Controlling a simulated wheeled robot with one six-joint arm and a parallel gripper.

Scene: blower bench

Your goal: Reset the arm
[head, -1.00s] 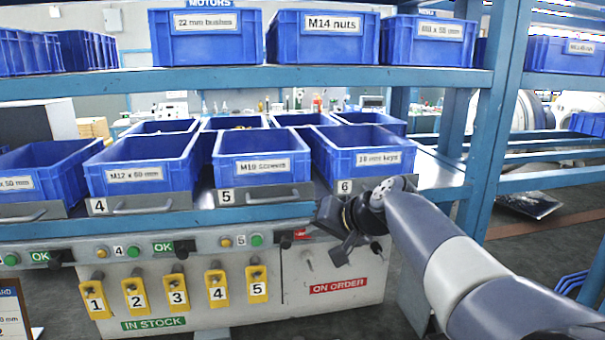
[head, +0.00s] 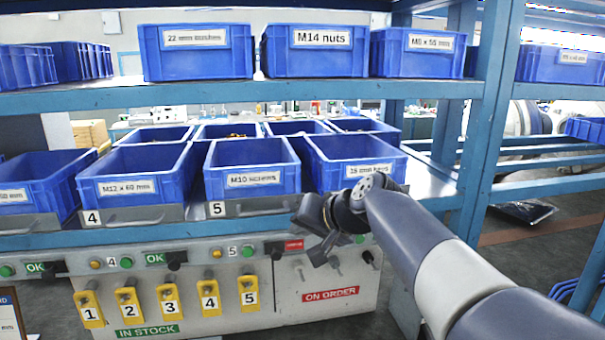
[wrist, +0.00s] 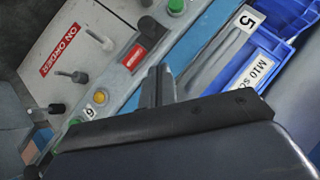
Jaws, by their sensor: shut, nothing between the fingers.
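My gripper (head: 322,252) hangs in front of the bench's control strip in the head view, below the 18 mm keys bin (head: 352,165) and right of the label 5. Its fingers are shut and empty, apart from the bench as far as I can tell. In the wrist view the closed fingers (wrist: 158,85) show at the centre, over the strip between the ON ORDER panel and the M10 screws bin (wrist: 258,80). My arm reaches in from the lower right of the head view. The gripper hides the label 6 area in the head view.
Blue bins stand on the blue shelf (head: 220,97) above. Yellow numbered tags (head: 170,299) hang on the grey front panel, left of the ON ORDER sign (head: 331,294). Empty pegs (wrist: 73,76) stick out near that sign. A blue upright post (head: 487,130) stands right of the bins.

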